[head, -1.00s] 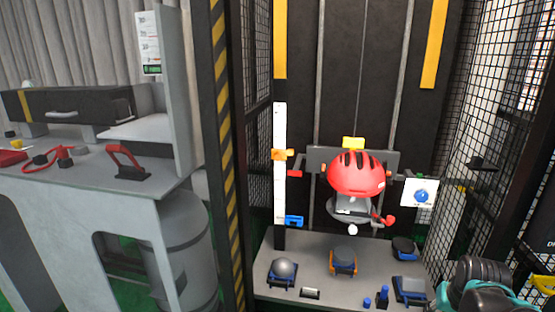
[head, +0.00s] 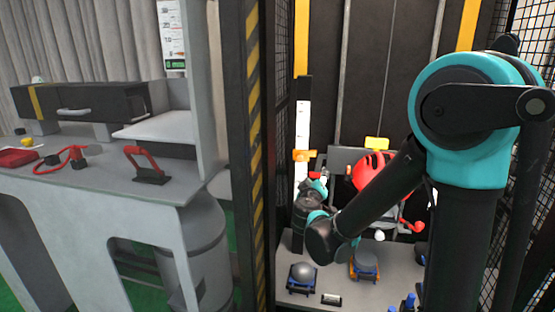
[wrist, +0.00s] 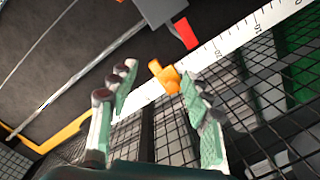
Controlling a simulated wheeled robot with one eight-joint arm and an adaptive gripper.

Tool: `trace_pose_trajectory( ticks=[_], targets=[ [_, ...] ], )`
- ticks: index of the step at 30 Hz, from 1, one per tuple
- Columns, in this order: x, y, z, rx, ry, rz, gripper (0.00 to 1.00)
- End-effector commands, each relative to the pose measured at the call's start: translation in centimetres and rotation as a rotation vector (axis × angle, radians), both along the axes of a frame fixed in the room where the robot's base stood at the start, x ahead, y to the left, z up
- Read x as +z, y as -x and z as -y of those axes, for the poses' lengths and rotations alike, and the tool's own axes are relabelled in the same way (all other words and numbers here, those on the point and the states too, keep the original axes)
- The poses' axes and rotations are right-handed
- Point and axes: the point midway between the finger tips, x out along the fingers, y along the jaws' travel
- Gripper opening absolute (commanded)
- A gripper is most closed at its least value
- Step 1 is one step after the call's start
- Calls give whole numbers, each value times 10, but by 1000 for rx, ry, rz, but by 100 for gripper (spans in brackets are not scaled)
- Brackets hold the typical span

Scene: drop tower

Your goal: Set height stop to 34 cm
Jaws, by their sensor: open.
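The orange height stop (head: 304,155) sits on the white vertical scale (head: 302,122) at the left side of the drop tower. In the wrist view the orange stop (wrist: 165,77) shows between the open fingers of my gripper (wrist: 157,76), on the edge of the white scale (wrist: 232,40). I cannot tell whether the fingers touch it. The scale's numbers are partly visible, but the value at the stop is not readable. In the head view my gripper is mostly hidden by my wrist, just below the stop. The red helmet (head: 367,172) is partly behind my arm.
A red part (wrist: 187,33) on a grey bracket lies near the scale. Black mesh (wrist: 270,95) runs close beside it. The striped post (head: 254,140) stands left of the tower opening. The base plate (head: 300,298) holds several blue-framed pieces, including a grey dome (head: 303,272).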

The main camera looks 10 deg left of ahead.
Motion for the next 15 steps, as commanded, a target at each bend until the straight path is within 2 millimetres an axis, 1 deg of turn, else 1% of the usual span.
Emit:
trace_pose_trajectory(
  ticks=[1, 3, 5, 8, 10, 15],
  targets=[
    [4, 1, -18, 33, 12, 27, 49],
    [8, 2, -35, 64, 20, 56, 49],
    [11, 2, -42, 79, 26, 71, 49],
    [12, -1, -47, 86, 28, 79, 49],
    [12, -8, -46, 85, 29, 79, 49],
    [12, -36, -47, 83, 29, 78, 49]
  ],
)
